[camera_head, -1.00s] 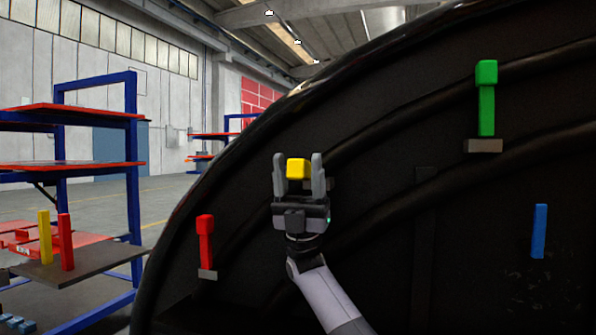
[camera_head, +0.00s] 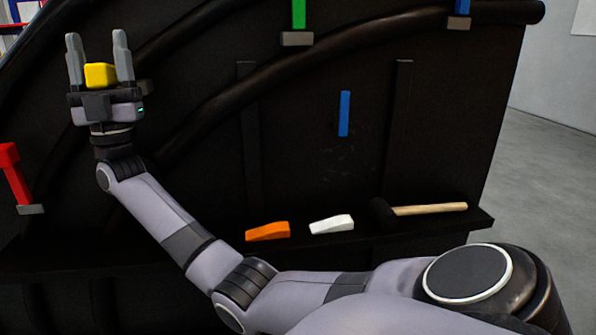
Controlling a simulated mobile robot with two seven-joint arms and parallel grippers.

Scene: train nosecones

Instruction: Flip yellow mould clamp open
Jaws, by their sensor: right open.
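The yellow mould clamp (camera_head: 101,75) is on the black mould (camera_head: 300,120) at the upper left. Only its blocky yellow end shows; the rest is hidden behind my right gripper. My right gripper (camera_head: 99,58) is open, with its two fingers pointing up, one on each side of the yellow block. A gap shows between the block and the right finger; I cannot tell whether either finger touches it. My left gripper is not in view.
A red clamp (camera_head: 14,175), a green clamp (camera_head: 298,14) and blue handles (camera_head: 344,113) are on the mould. An orange wedge (camera_head: 268,231), a white wedge (camera_head: 332,224) and a mallet (camera_head: 425,209) lie on the ledge. Open floor (camera_head: 545,170) shows at right.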

